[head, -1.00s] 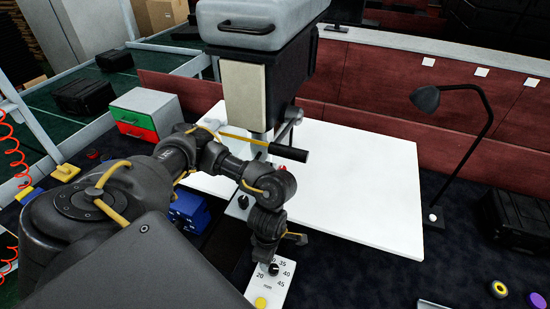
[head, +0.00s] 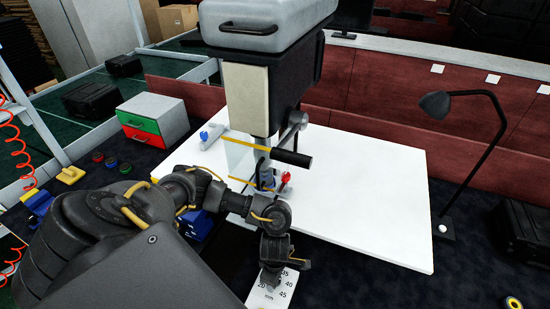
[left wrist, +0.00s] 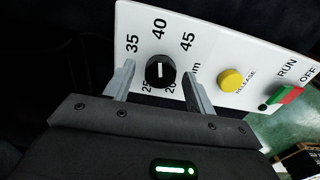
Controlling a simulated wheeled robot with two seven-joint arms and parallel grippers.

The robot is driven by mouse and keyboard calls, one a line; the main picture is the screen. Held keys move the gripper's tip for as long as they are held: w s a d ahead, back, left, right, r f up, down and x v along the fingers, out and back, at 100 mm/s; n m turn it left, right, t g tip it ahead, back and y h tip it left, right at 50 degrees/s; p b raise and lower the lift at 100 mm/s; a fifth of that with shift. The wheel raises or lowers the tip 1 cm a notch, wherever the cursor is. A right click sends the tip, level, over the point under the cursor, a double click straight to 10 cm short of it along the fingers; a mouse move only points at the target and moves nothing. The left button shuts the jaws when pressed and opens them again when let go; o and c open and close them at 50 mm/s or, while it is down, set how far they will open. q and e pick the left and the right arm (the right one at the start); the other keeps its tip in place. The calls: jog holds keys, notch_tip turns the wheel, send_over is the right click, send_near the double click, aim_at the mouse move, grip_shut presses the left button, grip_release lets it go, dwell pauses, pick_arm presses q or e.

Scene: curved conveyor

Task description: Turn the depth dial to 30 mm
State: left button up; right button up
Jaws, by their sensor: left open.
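The depth dial (left wrist: 160,71) is a round black knob with a short white mark, on a white panel (left wrist: 208,50) that also shows in the head view (head: 258,301). In the left wrist view 35, 40 and 45 stand above the knob, 25 and 20 below it. The 30 is not visible. The mark lies roughly upright in that picture; I cannot tell which end points. My left gripper (left wrist: 158,74) is open, one finger on each side of the knob; contact is unclear. In the head view my left gripper (head: 272,277) hides the knob. My right gripper is not in view.
A yellow release button (left wrist: 231,79) and a green-and-red run/off switch (left wrist: 285,97) sit on the same panel. Behind is a drill-like machine (head: 245,95) with a black lever (head: 291,158) over a white table (head: 370,200). A black lamp (head: 480,130) stands at right.

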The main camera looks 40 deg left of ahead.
pick_arm(q)
jog(key=c, duration=1)
jog(key=shift+o, duration=0.2)
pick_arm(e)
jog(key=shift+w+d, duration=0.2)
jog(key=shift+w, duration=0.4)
